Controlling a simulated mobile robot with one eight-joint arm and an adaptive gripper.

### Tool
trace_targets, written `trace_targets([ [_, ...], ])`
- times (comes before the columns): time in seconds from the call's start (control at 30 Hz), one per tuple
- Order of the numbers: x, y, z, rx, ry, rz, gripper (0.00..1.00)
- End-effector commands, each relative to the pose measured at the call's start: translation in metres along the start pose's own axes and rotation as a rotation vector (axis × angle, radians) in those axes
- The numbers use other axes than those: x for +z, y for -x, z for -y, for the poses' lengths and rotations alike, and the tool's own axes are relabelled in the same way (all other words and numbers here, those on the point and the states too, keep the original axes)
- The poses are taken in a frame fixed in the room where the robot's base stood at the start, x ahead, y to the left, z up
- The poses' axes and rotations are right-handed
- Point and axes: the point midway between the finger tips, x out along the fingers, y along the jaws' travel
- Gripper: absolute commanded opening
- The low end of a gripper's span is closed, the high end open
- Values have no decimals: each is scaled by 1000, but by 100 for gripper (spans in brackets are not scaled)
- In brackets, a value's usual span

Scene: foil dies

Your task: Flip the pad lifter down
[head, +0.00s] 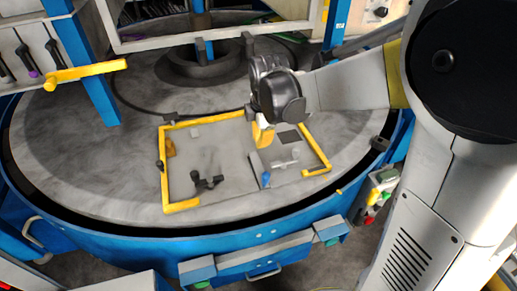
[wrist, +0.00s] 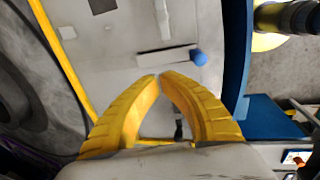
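The part I take for the pad lifter is a light grey bar with a blue end (head: 266,179) on a grey plate inside a yellow frame. In the wrist view the bar (wrist: 165,55) lies on the plate and ends in a round blue knob (wrist: 200,57). A second grey bar stands beside it, toward the top of that view.
The yellow frame (head: 182,206) lies on a round grey table (head: 90,150) with a blue rim. A dark handle (head: 208,182) stands on the plate at the left. A dark square (head: 289,137) lies behind the bar. A blue post (head: 92,75) rises at the left.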

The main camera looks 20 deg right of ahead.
Motion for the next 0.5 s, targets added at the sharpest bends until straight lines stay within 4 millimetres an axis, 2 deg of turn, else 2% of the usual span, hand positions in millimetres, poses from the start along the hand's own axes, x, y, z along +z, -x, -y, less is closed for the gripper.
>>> trace_targets([
  [0.3, 0, -69, 0, 0, -1, 0, 0],
  [0.5, 0, -105, 0, 0, -1, 0, 0],
])
